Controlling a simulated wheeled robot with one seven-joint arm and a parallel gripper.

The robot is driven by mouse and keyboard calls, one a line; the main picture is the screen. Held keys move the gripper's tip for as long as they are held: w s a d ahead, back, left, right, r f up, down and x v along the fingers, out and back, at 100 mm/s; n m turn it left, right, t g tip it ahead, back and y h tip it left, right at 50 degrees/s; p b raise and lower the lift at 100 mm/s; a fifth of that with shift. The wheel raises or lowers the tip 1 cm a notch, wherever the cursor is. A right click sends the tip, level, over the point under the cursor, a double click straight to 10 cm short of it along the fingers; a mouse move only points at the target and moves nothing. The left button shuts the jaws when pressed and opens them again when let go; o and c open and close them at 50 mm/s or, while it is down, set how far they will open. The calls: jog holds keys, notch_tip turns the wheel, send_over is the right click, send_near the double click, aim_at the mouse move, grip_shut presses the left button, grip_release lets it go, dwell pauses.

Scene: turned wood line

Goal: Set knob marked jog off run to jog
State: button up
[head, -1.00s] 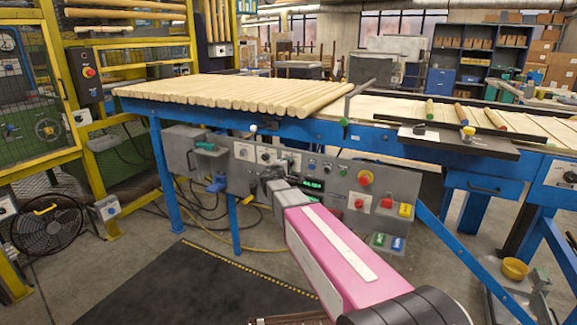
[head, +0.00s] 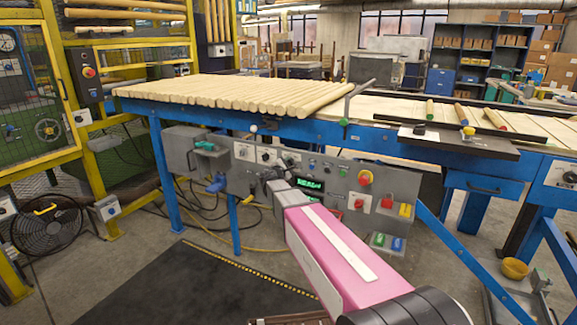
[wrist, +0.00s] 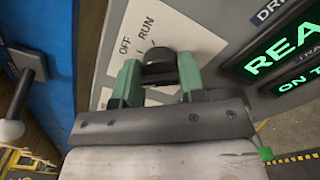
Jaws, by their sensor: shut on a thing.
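The black knob (wrist: 158,67) sits on a pale label plate (wrist: 178,28) in the wrist view. The words OFF and RUN are readable above it; the word JOG is not visible. My gripper (wrist: 160,78) has its green fingertips on both sides of the knob and is shut on it. Which mark the knob points to I cannot tell. In the head view my gripper (head: 268,178) reaches the grey control panel (head: 335,190) and hides the knob.
A green-lit display (wrist: 280,55) reading REA..., cut off by the frame, is right of the knob. Emergency stop (head: 365,179) and other buttons are further right. A blue-framed table (head: 290,128) with wooden rods stands above the panel.

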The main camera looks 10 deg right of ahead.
jog(key=shift+n, duration=0.5)
jog(key=o, duration=0.9)
jog(key=v, duration=1.1)
jog(key=shift+w, duration=0.1)
